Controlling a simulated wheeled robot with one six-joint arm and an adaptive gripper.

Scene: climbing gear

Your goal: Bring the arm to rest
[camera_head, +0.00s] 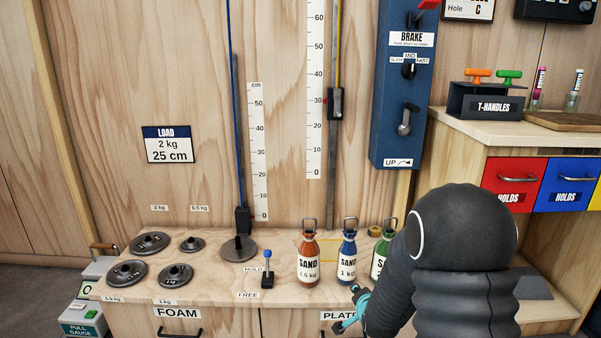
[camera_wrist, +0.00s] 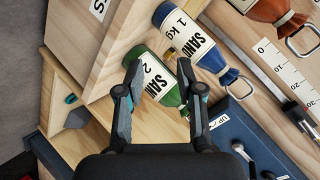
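My gripper (camera_wrist: 156,76) is open in the wrist view, its two dark fingers apart with nothing held between them. In the head view its teal-marked fingers (camera_head: 352,312) show in front of the bench edge, left of my dark arm. A green sand bottle (camera_wrist: 157,85) marked 2 appears beyond the fingertips in the wrist view, and its left part (camera_head: 379,255) shows behind my arm in the head view. A blue 1 kg bottle (camera_head: 347,262) and an orange 1.5 kg bottle (camera_head: 308,262) stand upright on the bench.
Several disc weights (camera_head: 150,243) lie at the left of the bench (camera_head: 215,290). A blue-knobbed lever (camera_head: 267,268) stands near the front edge. A blue brake panel (camera_head: 405,90) hangs on the wall. A right counter (camera_head: 480,131) carries a T-handle rack (camera_head: 485,102), above red and blue drawers.

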